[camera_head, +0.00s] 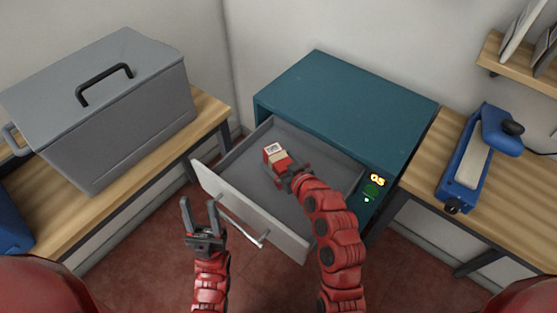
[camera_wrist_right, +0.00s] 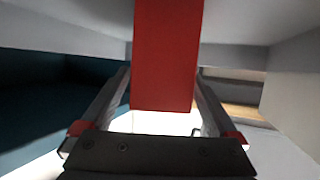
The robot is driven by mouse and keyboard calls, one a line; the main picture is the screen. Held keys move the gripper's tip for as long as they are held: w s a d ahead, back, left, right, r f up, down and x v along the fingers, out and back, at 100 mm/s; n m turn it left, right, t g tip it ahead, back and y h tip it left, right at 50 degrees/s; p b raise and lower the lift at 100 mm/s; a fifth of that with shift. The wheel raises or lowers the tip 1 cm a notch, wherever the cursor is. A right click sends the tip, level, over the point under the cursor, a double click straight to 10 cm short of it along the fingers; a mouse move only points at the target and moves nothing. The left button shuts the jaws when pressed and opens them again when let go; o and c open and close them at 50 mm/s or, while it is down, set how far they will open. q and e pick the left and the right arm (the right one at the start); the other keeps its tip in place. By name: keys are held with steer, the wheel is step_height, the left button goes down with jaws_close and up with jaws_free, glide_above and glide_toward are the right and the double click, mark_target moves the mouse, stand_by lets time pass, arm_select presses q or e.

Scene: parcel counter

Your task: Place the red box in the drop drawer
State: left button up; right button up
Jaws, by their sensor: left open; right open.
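The red box (camera_head: 281,160), with a pale top and a label, is inside the open drop drawer (camera_head: 240,212) of the teal cabinet (camera_head: 345,100). My right gripper (camera_head: 287,176) reaches into the drawer at the box and is open. In the right wrist view the red box (camera_wrist_right: 167,55) stands between the spread fingers; whether it touches the drawer floor is hard to tell. My left gripper (camera_head: 202,212) is open and empty, in front of the drawer's front panel, left of its bar handle (camera_head: 243,222).
A grey lidded bin (camera_head: 125,125) stands on the wooden table at left. A blue device (camera_head: 470,155) lies on the right table. A small lit display (camera_head: 377,180) is on the cabinet front. The drawer floor around the box is mostly clear.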

steer(key=p+v, duration=0.3)
steer(key=v, duration=0.8)
steer(key=shift+p, duration=0.3)
steer(key=shift+s, duration=0.1)
steer(key=shift+r, duration=0.1)
